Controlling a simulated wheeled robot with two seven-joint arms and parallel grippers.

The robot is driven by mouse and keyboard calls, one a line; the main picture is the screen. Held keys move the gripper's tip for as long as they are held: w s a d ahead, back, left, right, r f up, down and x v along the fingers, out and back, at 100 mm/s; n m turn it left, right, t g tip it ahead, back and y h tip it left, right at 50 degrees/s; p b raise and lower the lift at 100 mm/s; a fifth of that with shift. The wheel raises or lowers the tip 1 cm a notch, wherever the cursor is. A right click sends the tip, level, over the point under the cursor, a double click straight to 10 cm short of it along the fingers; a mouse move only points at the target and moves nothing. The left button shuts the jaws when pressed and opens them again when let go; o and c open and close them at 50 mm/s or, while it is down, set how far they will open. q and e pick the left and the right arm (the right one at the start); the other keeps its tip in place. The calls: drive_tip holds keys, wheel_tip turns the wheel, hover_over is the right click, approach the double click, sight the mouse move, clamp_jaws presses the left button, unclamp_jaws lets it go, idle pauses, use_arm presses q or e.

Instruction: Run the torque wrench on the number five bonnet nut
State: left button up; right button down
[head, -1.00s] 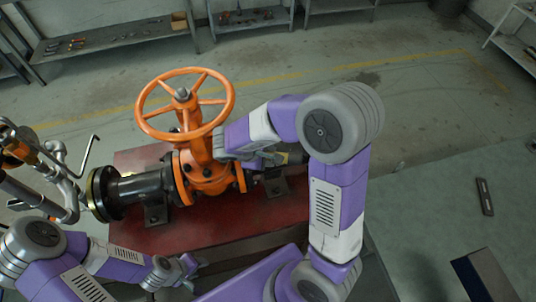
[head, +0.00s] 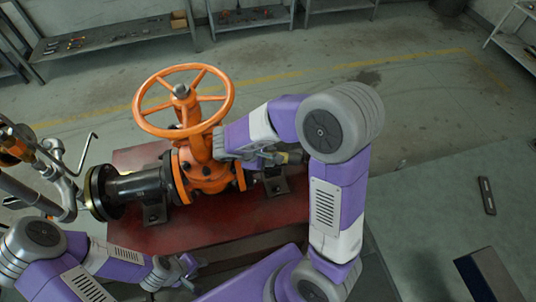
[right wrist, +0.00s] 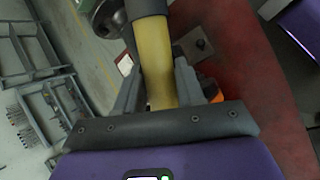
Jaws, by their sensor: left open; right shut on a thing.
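The orange gate valve (head: 205,172) with its spoked handwheel (head: 184,100) stands on a red base plate. My right gripper (right wrist: 158,75) is shut on the torque wrench, whose yellow grip (right wrist: 157,50) runs between the fingers under a dark collar in the right wrist view. In the head view the right hand is at the right side of the valve body, just below handwheel height, and partly hides the bonnet. I cannot pick out the number five nut or tell whether the wrench touches it. My left gripper (head: 187,268) is open and empty near the plate's front edge.
A black flanged pipe (head: 138,187) joins the valve on the left, with grey piping (head: 66,190) beyond it. The red plate (head: 235,220) is bare in front of the valve. Shelves (head: 115,38) stand along the back wall. The floor between is clear.

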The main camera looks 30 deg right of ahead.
drive_tip(key=shift+s+f+b, duration=0.1)
drive_tip(key=shift+f+b, duration=0.45)
drive_tip(key=shift+b, duration=0.3)
idle(1.6)
drive_tip(key=shift+r, duration=0.3)
idle(1.2)
drive_tip(key=shift+r, duration=0.1)
